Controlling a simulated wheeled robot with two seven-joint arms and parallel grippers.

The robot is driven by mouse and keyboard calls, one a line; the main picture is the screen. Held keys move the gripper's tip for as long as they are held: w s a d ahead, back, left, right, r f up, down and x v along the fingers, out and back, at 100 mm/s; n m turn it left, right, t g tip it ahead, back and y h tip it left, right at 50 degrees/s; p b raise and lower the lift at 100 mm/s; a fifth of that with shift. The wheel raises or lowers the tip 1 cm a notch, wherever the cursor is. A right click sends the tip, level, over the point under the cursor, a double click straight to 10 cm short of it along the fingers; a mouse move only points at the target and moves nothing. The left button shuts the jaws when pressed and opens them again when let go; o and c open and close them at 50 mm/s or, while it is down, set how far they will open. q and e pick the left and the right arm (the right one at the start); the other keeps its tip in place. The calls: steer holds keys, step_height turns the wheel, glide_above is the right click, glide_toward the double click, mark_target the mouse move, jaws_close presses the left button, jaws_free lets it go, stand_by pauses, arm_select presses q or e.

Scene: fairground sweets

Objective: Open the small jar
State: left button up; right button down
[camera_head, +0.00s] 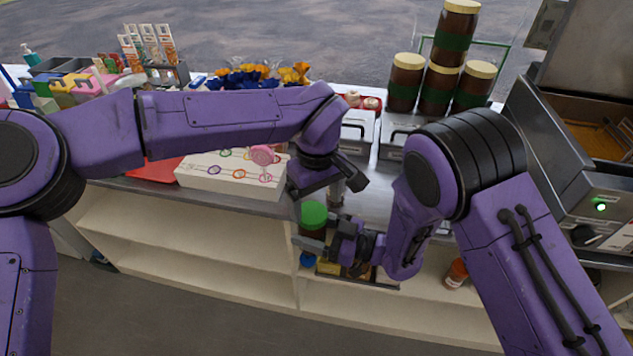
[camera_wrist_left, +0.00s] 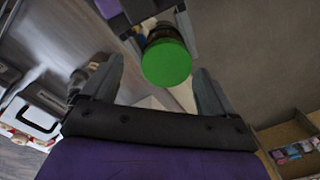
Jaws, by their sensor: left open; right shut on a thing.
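The small jar (camera_head: 313,213) has a bright green lid and a dark body, and is upright in front of the counter's edge. My right gripper (camera_head: 322,240) is shut on the jar's body below the lid. My left gripper (camera_head: 326,192) is open just above the jar, pointing down. In the left wrist view the green lid (camera_wrist_left: 166,63) shows between the two spread fingers, a little beyond their tips. The lid is on the jar. The jar's lower part is mostly hidden by my right gripper.
A white board with coloured rings (camera_head: 215,176) lies on the counter left of the jar. Large brown jars with cream lids (camera_head: 407,82) stand at the back right. A metal machine (camera_head: 590,185) is at the right. Open shelves (camera_head: 190,235) run below the counter.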

arm_select(q)
steer(key=shift+f, duration=0.9)
